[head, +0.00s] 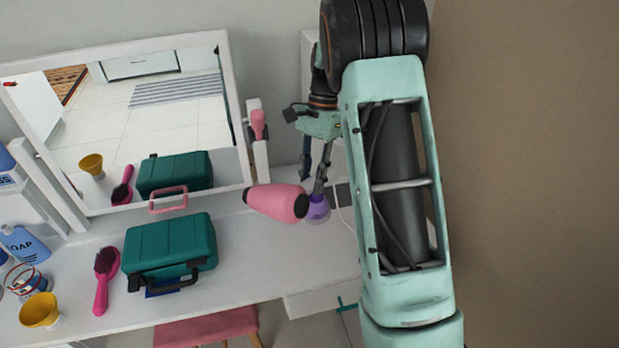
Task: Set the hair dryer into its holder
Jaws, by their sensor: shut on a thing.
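The hair dryer (270,201), a pink barrel with a black end, shows in the head view near the right end of the white tabletop. It lies roughly sideways, its black end to the right. My gripper (314,185) is beside that black end with its fingers pointing down, shut on the hair dryer. The exact contact and the dryer's handle are hard to make out. A small purple round thing (318,208) shows at the fingertips. I cannot tell the holder for certain; a pink piece with a dark part (258,126) shows at the mirror's right post.
A pink brush (102,280), a yellow cup (40,311) and a soap bottle (24,245) are farther left. The mirror (240,105) stands behind. A brown wall (535,180) is to the right.

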